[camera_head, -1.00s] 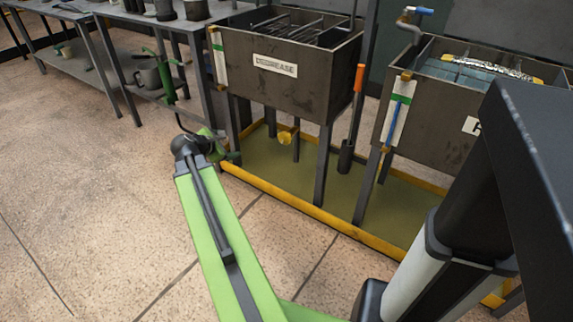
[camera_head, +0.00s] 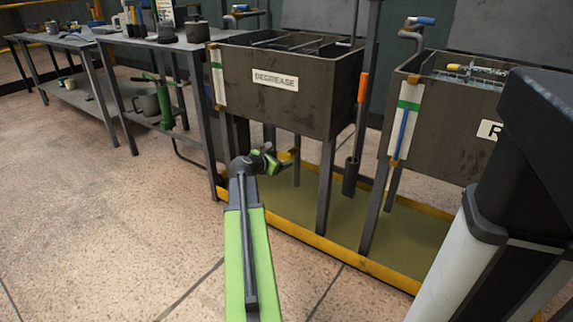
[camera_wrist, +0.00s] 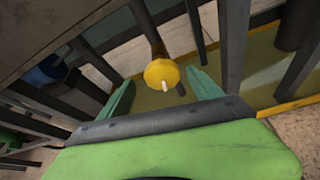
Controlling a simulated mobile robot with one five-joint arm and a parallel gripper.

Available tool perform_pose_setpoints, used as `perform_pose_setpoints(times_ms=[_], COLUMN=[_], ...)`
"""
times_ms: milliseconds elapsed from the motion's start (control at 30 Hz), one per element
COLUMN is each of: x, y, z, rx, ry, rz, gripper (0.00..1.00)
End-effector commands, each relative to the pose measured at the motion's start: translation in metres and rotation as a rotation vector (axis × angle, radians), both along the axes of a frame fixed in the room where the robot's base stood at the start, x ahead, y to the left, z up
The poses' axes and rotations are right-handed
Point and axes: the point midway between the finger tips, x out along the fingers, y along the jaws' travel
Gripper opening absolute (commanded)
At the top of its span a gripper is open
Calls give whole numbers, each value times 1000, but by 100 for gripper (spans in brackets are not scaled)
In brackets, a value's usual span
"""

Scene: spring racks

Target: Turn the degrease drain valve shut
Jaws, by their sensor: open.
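The degrease tank (camera_head: 290,92) is a dark steel box on legs with a "DEGREASE" label on its front. Its drain valve (camera_wrist: 162,74) shows in the wrist view as a round yellow knob with a small white mark, on a dark stem. In the head view the yellow valve (camera_head: 285,156) is mostly hidden behind my gripper (camera_head: 270,160), under the tank. In the wrist view, the two green fingers of my gripper (camera_wrist: 161,84) are open, one on each side of the knob. I cannot tell whether either finger touches it.
A yellow-edged drip tray (camera_head: 400,226) lies under the tanks. Steel tank legs (camera_head: 325,185) stand close right of my gripper. A tool with an orange handle (camera_head: 362,87) hangs right of the tank. A second tank (camera_head: 440,130) is further right. The floor at left is clear.

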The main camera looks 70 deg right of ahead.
Motion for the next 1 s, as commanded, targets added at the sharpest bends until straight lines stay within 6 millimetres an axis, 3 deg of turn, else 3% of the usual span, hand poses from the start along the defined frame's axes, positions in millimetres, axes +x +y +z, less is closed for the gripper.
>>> perform_pose_setpoints(times_ms=[100, 300, 700, 1000], x=[-4, -10, -12, -12], y=[-30, -59, -66, -67], z=[-16, -26, -27, -27], rx=[0, 0, 1, 0], ry=[-1, -1, -2, -2], rz=[-3, -3, -1, -1], gripper=[74, 74, 74, 35])
